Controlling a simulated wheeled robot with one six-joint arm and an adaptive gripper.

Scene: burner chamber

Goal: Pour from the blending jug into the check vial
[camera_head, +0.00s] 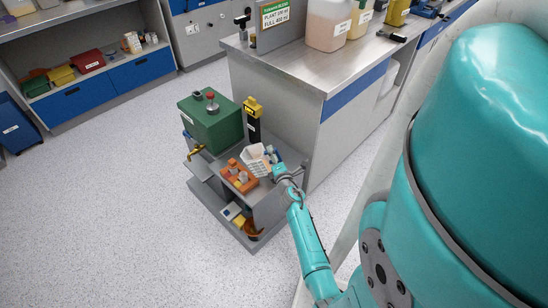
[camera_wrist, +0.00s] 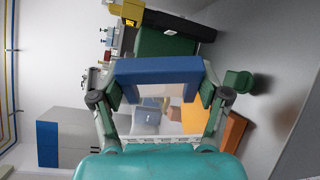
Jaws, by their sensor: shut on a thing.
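The blending jug (camera_head: 255,160) is a pale, whitish vessel above the grey cart's top. It looks tilted, with its body on the left, towards the rack. My gripper (camera_head: 281,172) is at its right side. In the wrist view a blue handle (camera_wrist: 158,68) sits between the fingers of my gripper (camera_wrist: 160,97), which is shut on it. An orange rack (camera_head: 238,178) with several small pale and orange-topped pieces stands just left of and below the jug. I cannot tell which piece is the check vial. The jug's contents and any stream are not discernible.
A green box (camera_head: 215,122) with a red knob and a black and yellow post (camera_head: 253,120) stand behind the jug on the cart. A steel-topped counter (camera_head: 300,70) with large containers rises close on the right. Open floor (camera_head: 110,170) lies left.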

